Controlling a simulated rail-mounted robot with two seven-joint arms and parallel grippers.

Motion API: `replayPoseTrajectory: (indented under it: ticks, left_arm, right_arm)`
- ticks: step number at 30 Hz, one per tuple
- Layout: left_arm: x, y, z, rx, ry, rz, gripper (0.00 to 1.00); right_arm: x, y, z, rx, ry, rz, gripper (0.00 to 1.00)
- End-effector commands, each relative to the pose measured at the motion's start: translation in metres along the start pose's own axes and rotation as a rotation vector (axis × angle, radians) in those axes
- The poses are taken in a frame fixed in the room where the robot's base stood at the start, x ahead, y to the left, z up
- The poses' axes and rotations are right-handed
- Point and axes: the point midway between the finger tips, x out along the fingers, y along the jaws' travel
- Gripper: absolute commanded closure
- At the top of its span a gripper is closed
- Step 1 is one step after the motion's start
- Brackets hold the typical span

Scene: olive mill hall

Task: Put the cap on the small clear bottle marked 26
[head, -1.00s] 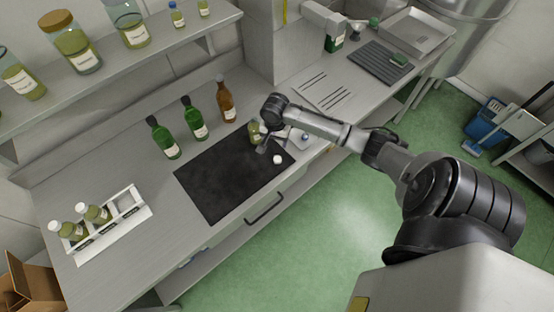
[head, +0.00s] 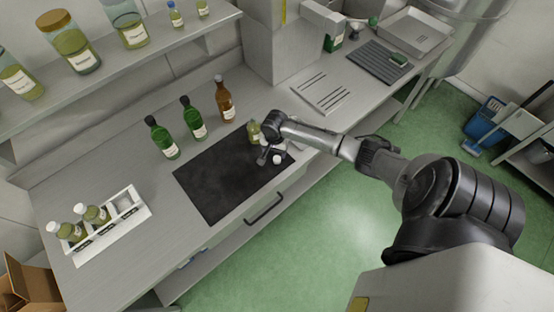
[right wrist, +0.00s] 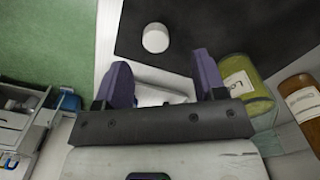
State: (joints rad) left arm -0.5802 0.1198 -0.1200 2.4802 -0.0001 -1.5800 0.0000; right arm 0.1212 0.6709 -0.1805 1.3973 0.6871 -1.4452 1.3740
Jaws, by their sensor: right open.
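A small clear bottle (head: 254,132) of yellow-green oil stands uncapped, as far as I can tell, at the far right part of the black mat (head: 215,185). It also shows in the right wrist view (right wrist: 243,88), its label only partly readable; I cannot make out a 26. A white round cap (head: 277,160) lies on the mat near its right edge, and it shows in the right wrist view (right wrist: 155,38) just beyond the fingertips. My right gripper (right wrist: 160,70) is open and empty, with the cap ahead between its finger lines. My left gripper is out of view.
A brown bottle (head: 225,100) and two green bottles (head: 194,120) stand behind the mat. A white rack (head: 128,204) with two white-capped oil bottles is at the left. A slotted plate (head: 322,92) lies to the right. The mat's middle is clear.

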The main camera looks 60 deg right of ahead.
Motion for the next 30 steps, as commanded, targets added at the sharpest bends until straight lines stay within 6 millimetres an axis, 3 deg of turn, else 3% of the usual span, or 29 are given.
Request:
replayPoseTrajectory:
  ticks: [16, 24, 30]
  left_arm:
    - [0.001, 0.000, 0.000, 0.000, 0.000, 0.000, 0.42]
    - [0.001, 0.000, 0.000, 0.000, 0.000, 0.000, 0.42]
    - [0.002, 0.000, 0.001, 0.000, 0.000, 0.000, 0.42]
  right_arm:
    - [0.012, 0.001, -0.001, 0.001, 0.000, 0.000, 0.36]
    - [0.046, 0.006, -0.002, 0.001, -0.001, 0.001, 0.36]
    - [0.060, 0.006, -0.002, 0.000, 0.000, 0.000, 0.36]
